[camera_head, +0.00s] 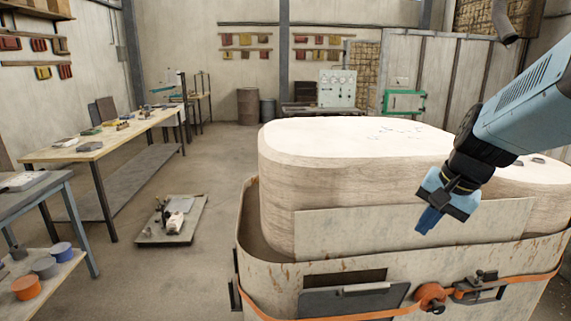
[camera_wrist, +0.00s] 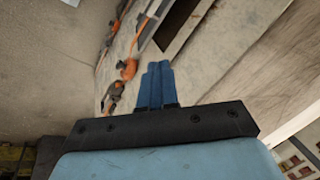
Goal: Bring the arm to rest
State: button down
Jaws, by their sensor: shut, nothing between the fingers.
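My gripper (camera_head: 428,221) hangs at the end of my blue and black arm at the right of the head view. Its blue fingers point down and slightly left, in front of the upper side of a large pale block. In the wrist view my gripper (camera_wrist: 157,66) shows its two blue fingers pressed together, with nothing between them. No ladle shows in either view.
The large pale block (camera_head: 330,175) sits in a rusty metal container (camera_head: 262,285) with an orange strap (camera_head: 520,283). A long workbench (camera_head: 85,150) and a low pallet (camera_head: 150,236) stand to the left. The floor between is clear.

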jog(key=s+a+r+n+t+h, duration=0.2)
jog(key=s+a+r+n, duration=0.2)
jog(key=s+n, duration=0.3)
jog(key=shift+a+r+n, duration=0.3)
jog(key=shift+r, duration=0.2)
